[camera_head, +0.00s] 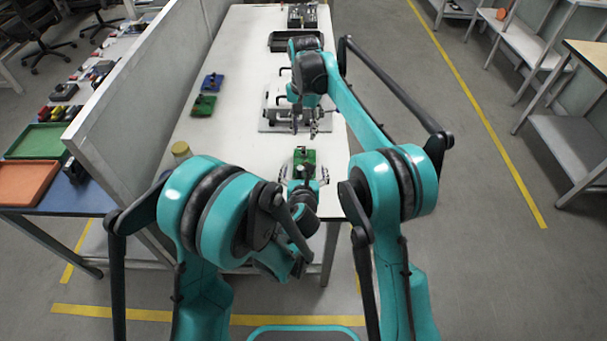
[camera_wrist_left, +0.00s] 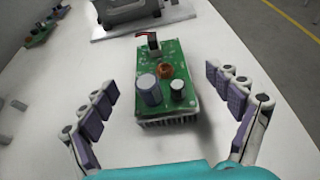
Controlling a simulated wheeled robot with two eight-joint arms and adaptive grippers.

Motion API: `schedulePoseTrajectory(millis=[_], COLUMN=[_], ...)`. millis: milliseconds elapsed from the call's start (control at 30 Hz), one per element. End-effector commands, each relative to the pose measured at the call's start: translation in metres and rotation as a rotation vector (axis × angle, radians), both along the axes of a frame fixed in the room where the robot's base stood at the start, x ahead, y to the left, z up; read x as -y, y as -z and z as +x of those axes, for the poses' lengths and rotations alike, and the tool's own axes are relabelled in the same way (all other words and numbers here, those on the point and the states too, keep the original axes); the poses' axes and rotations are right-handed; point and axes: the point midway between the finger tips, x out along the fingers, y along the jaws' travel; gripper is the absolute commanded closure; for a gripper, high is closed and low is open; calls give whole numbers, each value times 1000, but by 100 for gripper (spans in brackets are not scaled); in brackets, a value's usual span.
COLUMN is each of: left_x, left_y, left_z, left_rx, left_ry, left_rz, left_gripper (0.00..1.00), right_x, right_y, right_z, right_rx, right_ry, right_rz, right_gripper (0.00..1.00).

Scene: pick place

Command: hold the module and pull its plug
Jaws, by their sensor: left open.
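The module is a green circuit board (camera_head: 304,156) on a finned heat sink, lying on the white table near its front end. In the left wrist view the module (camera_wrist_left: 168,68) carries two capacitors and a copper coil. Its plug (camera_wrist_left: 153,43), with dark and reddish wires, stands upright at the board's far end. My left gripper (camera_wrist_left: 166,90) is open, its fingers spread on either side of the module's near part with gaps to both sides. My right gripper (camera_head: 305,123) hangs beyond the module, its fingers apart and seemingly empty; it does not show in the left wrist view.
A grey housing with black handles (camera_head: 272,101) stands on a plate behind the module. Blue (camera_head: 212,82) and green (camera_head: 203,106) boards lie at the left, near a partition (camera_head: 140,85). A dark tray (camera_head: 283,41) is farther back.

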Motion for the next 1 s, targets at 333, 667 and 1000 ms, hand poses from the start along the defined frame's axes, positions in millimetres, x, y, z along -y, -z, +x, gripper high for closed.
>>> schedulePoseTrajectory(millis=[333,667,1000], left_x=[1,2,2], left_y=[18,29,29], left_z=[44,70,71], left_rx=[1,1,0], left_ry=[1,2,2], left_rz=[6,5,5], left_gripper=[10,10,34], right_x=[0,0,0], right_y=[0,0,0], right_z=[0,0,0], right_rx=[-1,-1,0], right_ry=[1,0,0], right_rz=[-1,0,0], right_gripper=[61,61,61])
